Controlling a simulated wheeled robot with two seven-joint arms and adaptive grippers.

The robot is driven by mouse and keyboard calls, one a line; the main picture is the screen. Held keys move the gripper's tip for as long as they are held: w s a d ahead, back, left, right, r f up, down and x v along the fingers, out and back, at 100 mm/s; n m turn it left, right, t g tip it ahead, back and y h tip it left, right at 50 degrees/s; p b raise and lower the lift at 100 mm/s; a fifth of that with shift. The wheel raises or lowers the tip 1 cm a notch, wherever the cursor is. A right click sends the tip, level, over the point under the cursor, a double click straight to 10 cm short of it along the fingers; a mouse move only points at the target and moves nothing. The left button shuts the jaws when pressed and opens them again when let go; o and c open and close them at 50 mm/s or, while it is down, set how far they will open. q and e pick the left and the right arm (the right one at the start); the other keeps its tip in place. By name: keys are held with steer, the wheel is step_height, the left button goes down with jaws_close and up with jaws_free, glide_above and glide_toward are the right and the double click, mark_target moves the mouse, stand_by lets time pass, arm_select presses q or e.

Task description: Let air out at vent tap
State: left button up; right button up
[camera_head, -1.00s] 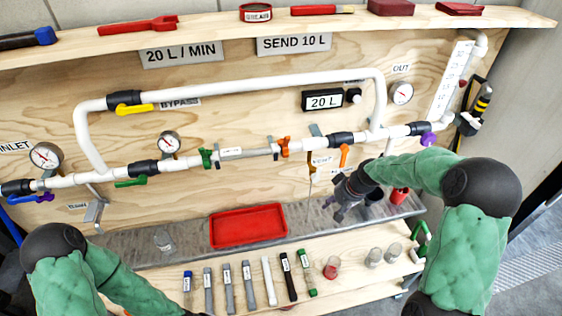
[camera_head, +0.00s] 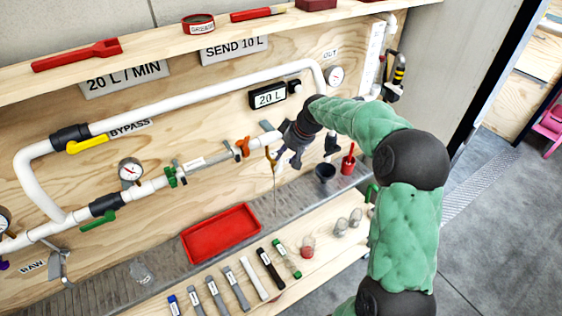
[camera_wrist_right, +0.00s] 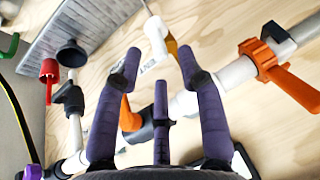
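The vent tap (camera_wrist_right: 155,38) shows in the right wrist view as a white fitting with a yellow-orange lever (camera_wrist_right: 172,46), beside a small label partly hidden by a finger. In the head view its yellowish part (camera_head: 271,158) is just left of my right gripper (camera_head: 287,158), with a thin line hanging below it. My right gripper's purple fingers (camera_wrist_right: 160,64) are spread and empty in the wrist view. The tap lies beyond and between the two upper fingertips; contact cannot be told. My left gripper is out of view.
An orange-handled valve (camera_wrist_right: 127,112) is partly behind my fingers. An orange clamp (camera_wrist_right: 258,56) sits on the white pipe to the right.

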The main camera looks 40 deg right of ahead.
mark_target(282, 160)
steer(key=shift+x, duration=2.1)
